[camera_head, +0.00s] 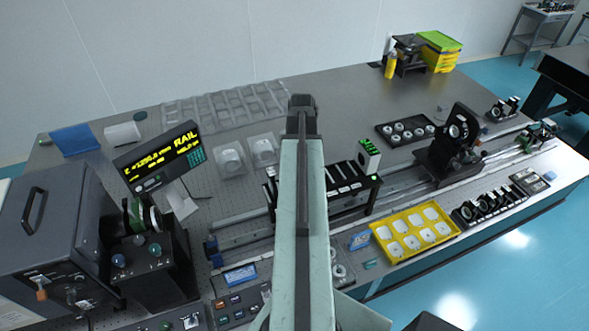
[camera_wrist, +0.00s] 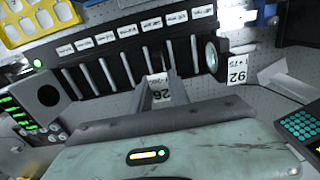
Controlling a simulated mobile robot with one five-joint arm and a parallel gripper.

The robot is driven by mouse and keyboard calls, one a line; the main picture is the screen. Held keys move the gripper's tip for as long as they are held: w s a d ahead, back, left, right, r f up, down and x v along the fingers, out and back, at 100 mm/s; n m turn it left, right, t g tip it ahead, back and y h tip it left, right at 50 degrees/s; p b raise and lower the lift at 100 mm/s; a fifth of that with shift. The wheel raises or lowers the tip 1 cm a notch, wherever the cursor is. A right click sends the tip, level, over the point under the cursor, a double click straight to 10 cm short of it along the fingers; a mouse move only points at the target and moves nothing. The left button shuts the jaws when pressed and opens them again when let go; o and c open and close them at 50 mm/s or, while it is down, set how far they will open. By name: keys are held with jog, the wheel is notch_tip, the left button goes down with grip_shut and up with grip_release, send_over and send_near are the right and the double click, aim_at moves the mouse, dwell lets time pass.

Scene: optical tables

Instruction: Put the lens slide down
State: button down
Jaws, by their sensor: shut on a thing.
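In the wrist view my gripper (camera_wrist: 162,66) points at the black slotted rack (camera_wrist: 100,62). It is shut on a lens slide (camera_wrist: 160,90), of which mainly a white tag reading about 26 shows close to the fingers. The slide's glass is hidden, and I cannot tell whether it touches the rack.
A box with green digits (camera_head: 369,157) stands behind the rack. A yellow tray (camera_head: 453,230) with several white pieces lies to its front right. A rail with a black mount (camera_head: 452,150) runs to the right. The lit RAIL display (camera_head: 160,157) stands left.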

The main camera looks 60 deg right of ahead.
jog(key=shift+s, duration=0.3)
jog(key=shift+w+a, duration=0.1)
jog(key=shift+w, duration=0.2)
jog(key=c, duration=1.3)
grip_release()
jog(key=shift+w+f, duration=0.15)
jog(key=shift+w, duration=0.1)
jog(key=shift+o, duration=0.5)
jog(key=shift+s, duration=0.25)
jog(key=shift+p, duration=0.3)
notch_tip(320, 180, up, 8)
jog(key=p, duration=0.7)
jog(key=shift+p, duration=0.3)
jog(key=shift+f, duration=0.15)
